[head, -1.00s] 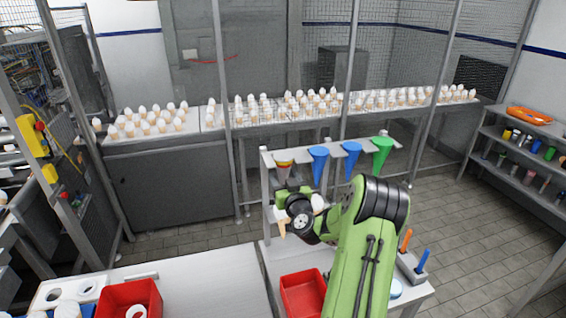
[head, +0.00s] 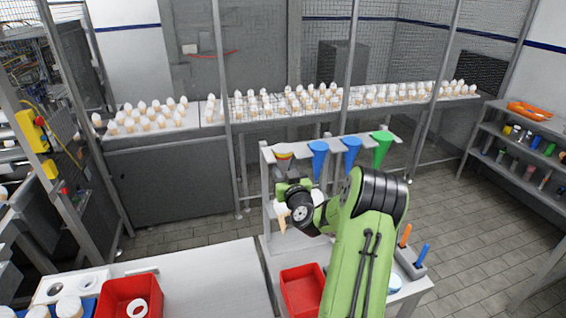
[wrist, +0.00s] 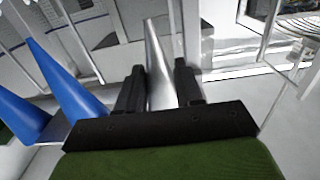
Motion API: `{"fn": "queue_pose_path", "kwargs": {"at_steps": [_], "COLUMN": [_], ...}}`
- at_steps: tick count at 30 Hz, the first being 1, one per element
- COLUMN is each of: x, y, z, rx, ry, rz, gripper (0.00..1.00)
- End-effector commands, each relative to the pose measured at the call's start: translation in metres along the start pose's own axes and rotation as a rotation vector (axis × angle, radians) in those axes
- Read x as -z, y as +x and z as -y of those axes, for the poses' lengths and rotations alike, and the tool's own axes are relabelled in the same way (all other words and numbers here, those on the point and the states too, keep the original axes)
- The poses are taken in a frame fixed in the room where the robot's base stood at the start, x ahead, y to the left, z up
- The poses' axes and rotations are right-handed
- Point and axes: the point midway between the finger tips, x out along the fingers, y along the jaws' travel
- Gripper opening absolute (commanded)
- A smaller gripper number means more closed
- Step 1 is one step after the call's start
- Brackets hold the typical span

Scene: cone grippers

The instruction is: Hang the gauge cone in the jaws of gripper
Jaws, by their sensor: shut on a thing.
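A slim grey cone (wrist: 160,75) stands between the two dark fingers of my gripper (wrist: 160,85) in the wrist view, its narrow end upward in that picture. My gripper (head: 284,182) is shut on it. My gripper hides most of the cone's body. I cannot tell whether the rim rests on the rack or is clear of it.
Two blue cones (head: 319,160) and a green cone (head: 382,150) hang to the right in the rack. A tan, white-topped cone (head: 282,222) shows below my gripper. A red bin (head: 302,290) stands on the bench. The left table (head: 205,285) has free room.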

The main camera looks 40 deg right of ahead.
Motion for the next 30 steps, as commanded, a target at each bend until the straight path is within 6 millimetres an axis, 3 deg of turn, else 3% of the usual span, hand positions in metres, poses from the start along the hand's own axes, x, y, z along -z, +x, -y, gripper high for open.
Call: {"fn": "queue_pose_path", "kwargs": {"at_steps": [8, 30], "x": [-0.001, -0.002], "y": [-0.003, -0.045], "z": [-0.001, -0.001], "rx": [-0.001, -0.001], "ry": [-0.002, -0.002], "rz": [-0.001, -0.001], "gripper": [0.14, 0.14]}}
